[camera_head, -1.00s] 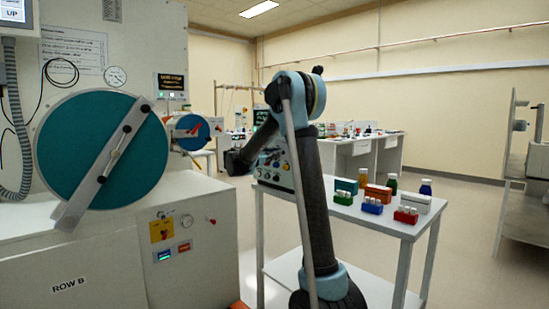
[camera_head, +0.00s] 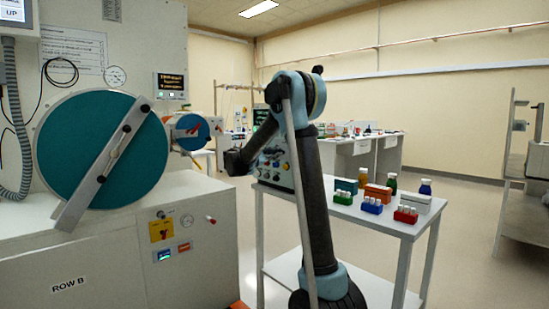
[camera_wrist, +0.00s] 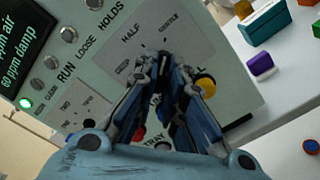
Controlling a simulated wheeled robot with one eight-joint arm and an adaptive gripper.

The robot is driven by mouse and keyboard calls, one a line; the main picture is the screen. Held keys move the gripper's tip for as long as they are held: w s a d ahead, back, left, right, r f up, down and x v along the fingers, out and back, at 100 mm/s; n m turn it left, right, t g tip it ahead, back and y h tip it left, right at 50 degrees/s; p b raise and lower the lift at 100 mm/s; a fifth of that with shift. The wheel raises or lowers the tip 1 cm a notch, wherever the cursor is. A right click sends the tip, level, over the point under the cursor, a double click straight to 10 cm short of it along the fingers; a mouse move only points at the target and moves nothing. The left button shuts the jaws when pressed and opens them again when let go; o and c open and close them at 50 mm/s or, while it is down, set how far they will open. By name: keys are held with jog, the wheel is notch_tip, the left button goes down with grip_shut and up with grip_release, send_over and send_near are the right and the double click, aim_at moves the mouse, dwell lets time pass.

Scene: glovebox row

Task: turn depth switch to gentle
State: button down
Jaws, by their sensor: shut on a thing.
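In the wrist view my gripper (camera_wrist: 166,64) has its fingertips drawn together at the face of a pale control panel (camera_wrist: 100,58). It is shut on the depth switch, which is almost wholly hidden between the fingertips. A label reading HALF stands just above the tips. Smaller labels sit to either side, too small to read, so I cannot tell which position the switch points to. In the head view the panel box (camera_head: 272,172) stands on a white table, partly behind my arm; the fingertips cannot be made out there.
A yellow button (camera_wrist: 205,84) is close right of the fingers. Silver knobs and a lit green button (camera_wrist: 25,103) line the panel's left, beside a dark screen (camera_wrist: 22,38). Vial racks, boxes and bottles stand on the table (camera_head: 400,229). A large teal round port (camera_head: 85,150) is at left.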

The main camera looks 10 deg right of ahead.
jog(key=c, duration=1.7)
grip_release()
jog(key=v, duration=1.2)
jog(key=shift+f, duration=0.1)
